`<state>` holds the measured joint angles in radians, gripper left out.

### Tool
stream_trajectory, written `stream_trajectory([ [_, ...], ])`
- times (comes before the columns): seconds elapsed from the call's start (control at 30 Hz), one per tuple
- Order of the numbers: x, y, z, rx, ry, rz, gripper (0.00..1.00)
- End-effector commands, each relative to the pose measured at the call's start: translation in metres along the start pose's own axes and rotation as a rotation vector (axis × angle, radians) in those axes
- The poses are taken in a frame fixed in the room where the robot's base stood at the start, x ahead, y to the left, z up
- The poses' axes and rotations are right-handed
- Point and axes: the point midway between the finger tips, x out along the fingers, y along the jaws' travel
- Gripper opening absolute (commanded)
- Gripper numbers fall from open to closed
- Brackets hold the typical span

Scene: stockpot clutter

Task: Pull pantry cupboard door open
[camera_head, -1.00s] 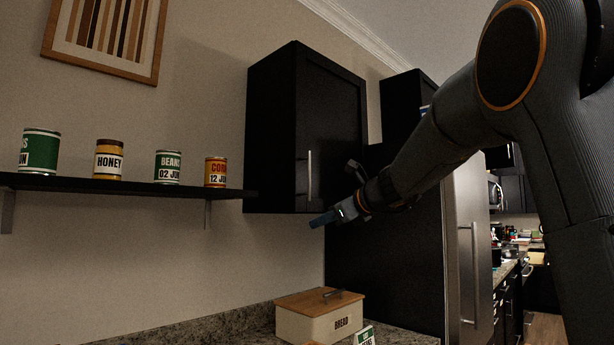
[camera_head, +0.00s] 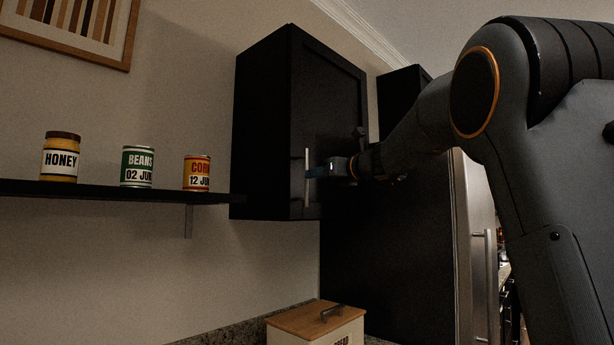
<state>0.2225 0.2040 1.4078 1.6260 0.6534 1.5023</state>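The pantry cupboard (camera_head: 268,120) is a black wall cupboard in the middle of the view. Its door (camera_head: 335,100) looks closed. A vertical silver bar handle (camera_head: 307,178) sits low on the door near its left edge.
A black shelf (camera_head: 110,193) on the left holds a honey jar (camera_head: 60,158), a beans can (camera_head: 137,166) and a corn can (camera_head: 197,173). A bread box (camera_head: 318,322) stands on the counter below. A tall silver-fronted fridge (camera_head: 476,225) is at right.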

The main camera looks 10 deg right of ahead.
Motion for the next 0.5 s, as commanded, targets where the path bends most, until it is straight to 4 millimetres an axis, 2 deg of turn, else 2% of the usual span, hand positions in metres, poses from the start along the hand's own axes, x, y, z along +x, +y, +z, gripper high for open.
stream_trajectory([
  [0.1, 0.022, 0.005, 0.001, 0.001, 0.002, 0.008, 0.28],
  [0.23, 0.040, 0.005, 0.001, 0.001, 0.002, 0.007, 0.28],
  [0.5, 0.054, 0.003, 0.000, 0.000, 0.000, 0.003, 0.28],
])
